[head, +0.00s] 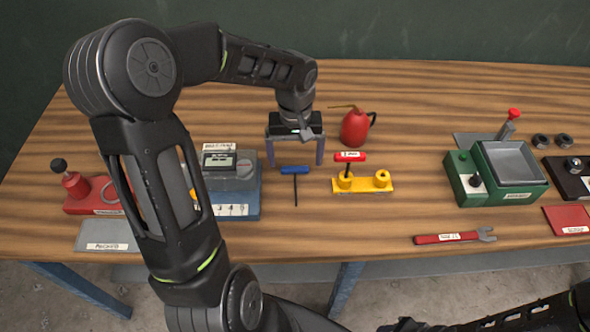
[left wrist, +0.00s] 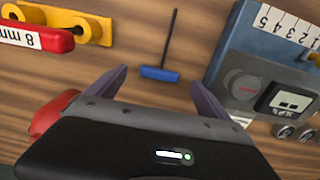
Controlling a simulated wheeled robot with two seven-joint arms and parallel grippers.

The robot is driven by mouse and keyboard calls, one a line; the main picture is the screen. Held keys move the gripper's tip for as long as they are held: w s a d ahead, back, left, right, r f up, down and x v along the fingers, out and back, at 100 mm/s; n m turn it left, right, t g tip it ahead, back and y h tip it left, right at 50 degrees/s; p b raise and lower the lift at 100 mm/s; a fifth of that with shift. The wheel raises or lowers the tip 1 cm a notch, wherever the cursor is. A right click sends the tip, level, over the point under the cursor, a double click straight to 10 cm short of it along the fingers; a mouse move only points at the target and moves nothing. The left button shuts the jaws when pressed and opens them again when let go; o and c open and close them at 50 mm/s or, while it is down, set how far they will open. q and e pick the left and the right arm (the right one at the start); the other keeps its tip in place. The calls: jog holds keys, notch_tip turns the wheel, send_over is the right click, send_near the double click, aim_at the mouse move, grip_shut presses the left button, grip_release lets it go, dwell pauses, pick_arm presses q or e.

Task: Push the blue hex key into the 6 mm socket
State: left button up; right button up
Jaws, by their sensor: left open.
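The blue hex key (head: 295,170) lies on the wooden bench, its blue handle across and its dark shaft pointing to the bench's front edge. It also shows in the left wrist view (left wrist: 160,74). My left gripper (head: 295,164) is open and empty, pointing down, with its fingers on either side of the handle and apart from it. The yellow socket block (head: 362,188) stands to the right. A red hex key (head: 350,157), labelled 8 mm in the left wrist view (left wrist: 28,38), stands in its left socket. The right socket (head: 382,177) is empty. My right gripper is not visible.
A blue and grey gauge (head: 245,195) stands left of the hex key. A red oil can (head: 356,126) stands behind the yellow block. A green box (head: 497,170) and a red wrench (head: 455,237) are to the right. The bench in front of the yellow block is clear.

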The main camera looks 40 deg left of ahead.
aim_at(295, 170)
pick_arm(q)
jog(key=shift+f+p, duration=0.3)
jog(key=shift+f, duration=1.65)
jog(key=shift+c, duration=0.2)
jog(key=c, duration=1.4)
jog(key=shift+c, duration=0.2)
notch_tip(295, 170, up, 10)
jog(key=b, duration=0.1)
